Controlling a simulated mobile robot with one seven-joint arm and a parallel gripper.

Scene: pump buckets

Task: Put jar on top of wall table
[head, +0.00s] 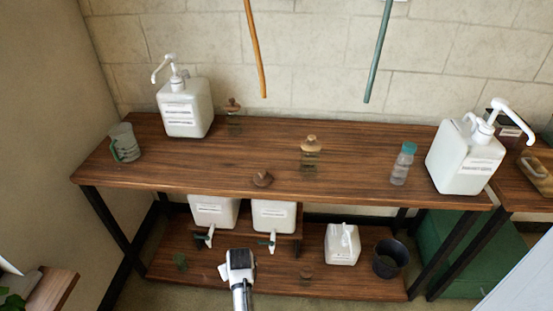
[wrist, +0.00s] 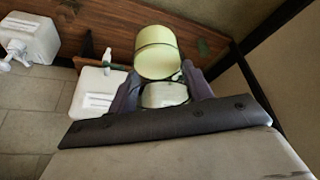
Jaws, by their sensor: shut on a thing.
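My gripper (wrist: 161,72) is shut on a pale green, round jar-like vessel (wrist: 155,50) in the wrist view, with one dark finger on each side. A glassy, pale part shows just below it between the fingers. In the head view my gripper (head: 239,265) is low in front of the lower shelf, and its fingers and the held vessel are hidden. The wooden wall table (head: 200,160) stands against the block wall. On its top are glass jars with brown stoppers, one at the back (head: 233,120) and one near the middle (head: 311,158).
White pump containers stand at the table's left (head: 186,108) and right (head: 464,160). A glass beaker (head: 124,143) and a clear bottle (head: 402,165) also stand on top. The lower shelf (head: 330,285) holds white containers and a dark bucket (head: 390,259). Bare tabletop lies between the items.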

